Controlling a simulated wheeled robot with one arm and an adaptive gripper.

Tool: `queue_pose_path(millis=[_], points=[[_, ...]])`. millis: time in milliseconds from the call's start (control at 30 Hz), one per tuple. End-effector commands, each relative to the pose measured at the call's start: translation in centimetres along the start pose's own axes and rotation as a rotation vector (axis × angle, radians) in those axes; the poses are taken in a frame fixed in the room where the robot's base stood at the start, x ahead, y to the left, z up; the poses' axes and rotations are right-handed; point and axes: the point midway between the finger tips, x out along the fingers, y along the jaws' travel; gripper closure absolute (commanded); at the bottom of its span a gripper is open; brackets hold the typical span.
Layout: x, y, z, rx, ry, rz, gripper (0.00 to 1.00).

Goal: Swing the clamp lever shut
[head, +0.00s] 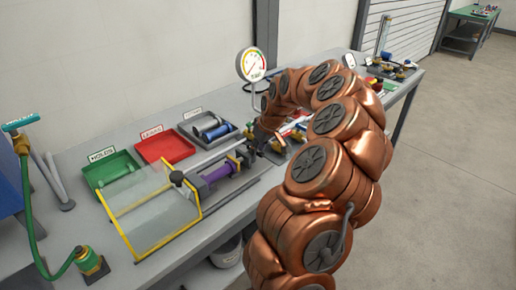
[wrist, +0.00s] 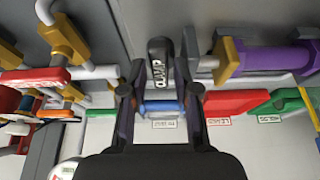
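The clamp lever (wrist: 159,62) is a black, rounded handle with white lettering in the wrist view. It lies between the two fingers of my gripper (wrist: 160,78), with a narrow gap visible on each side. The fingers are apart and do not visibly grip it. In the head view my gripper (head: 260,138) is low over the bench, just beyond the purple cylinder (head: 219,171). The purple cylinder also shows at the upper right of the wrist view (wrist: 268,57). The lever cannot be clearly made out in the head view, where my arm and gripper crowd that spot.
A clear guard with a yellow frame (head: 158,241) stands left of the cylinder. Green (head: 112,168), red (head: 164,145) and grey (head: 207,128) trays line the bench's back. A pressure gauge (head: 251,64) rises behind my gripper. Pipes and valves (wrist: 60,75) crowd the wrist view's left.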

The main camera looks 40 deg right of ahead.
Motion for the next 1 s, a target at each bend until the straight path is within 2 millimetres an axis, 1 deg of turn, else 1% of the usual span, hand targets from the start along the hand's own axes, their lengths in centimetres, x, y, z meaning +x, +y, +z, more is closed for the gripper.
queue_pose_path(millis=[267,367,467,667,900,1000], points=[[-0.1,0.0,0.0,-0.001,0.0,0.0,0.7],[-0.5,0.0,0.0,-0.001,0.001,0.0,0.7],[-1.3,0.0,-0.1,-0.001,0.003,0.002,0.7],[-4.3,0.0,-0.1,-0.002,0.002,0.001,0.7],[-9.1,0.1,-0.1,0.001,0.006,0.004,0.7],[-10.6,0.1,-0.1,0.0,0.003,0.003,0.7]])
